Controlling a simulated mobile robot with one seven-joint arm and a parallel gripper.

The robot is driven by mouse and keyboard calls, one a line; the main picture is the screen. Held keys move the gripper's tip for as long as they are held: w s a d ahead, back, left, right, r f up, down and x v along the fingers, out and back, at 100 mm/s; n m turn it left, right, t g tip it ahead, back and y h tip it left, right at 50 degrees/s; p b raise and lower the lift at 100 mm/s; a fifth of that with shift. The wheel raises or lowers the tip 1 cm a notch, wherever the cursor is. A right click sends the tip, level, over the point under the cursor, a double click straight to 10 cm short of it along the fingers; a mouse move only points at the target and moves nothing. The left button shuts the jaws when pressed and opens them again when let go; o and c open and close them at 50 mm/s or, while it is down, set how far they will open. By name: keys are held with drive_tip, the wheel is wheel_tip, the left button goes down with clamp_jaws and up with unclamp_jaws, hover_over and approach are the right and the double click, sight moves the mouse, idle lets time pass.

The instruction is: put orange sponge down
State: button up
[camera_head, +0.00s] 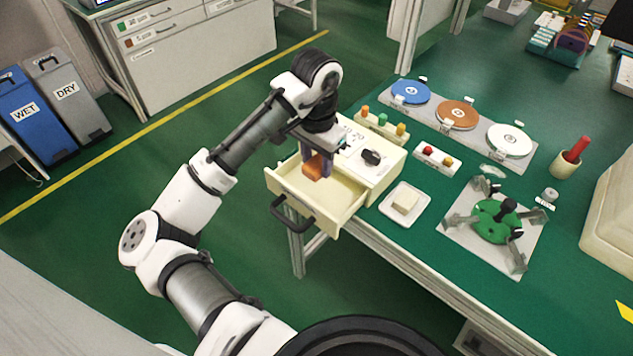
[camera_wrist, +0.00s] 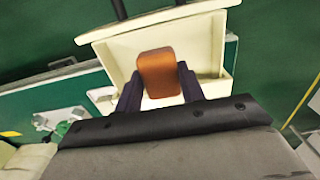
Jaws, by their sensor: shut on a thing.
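The orange sponge (camera_head: 316,166) is a small orange-brown block in the head view. It also shows in the wrist view (camera_wrist: 160,73). My gripper (camera_head: 316,160) is shut on it, with one dark finger on each side, and it points down. The sponge is over the open cream drawer (camera_head: 346,221), whose inside looks empty around it. The wrist view shows pale drawer floor (camera_wrist: 205,55) around the sponge. I cannot tell whether the sponge touches the drawer floor.
The drawer's dark handle (camera_head: 291,214) sticks out over the floor. A white dish (camera_head: 388,207) with a pale block stands right of the drawer. A green fixture with metal clamps (camera_head: 496,222) and a row of coloured discs (camera_head: 457,113) are farther along the green table.

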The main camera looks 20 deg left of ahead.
sight(316, 193)
drive_tip(key=shift+f, duration=3.85)
drive_tip(key=o, duration=0.9)
drive_tip(key=shift+f, duration=0.1)
drive_tip(key=shift+o, duration=0.2)
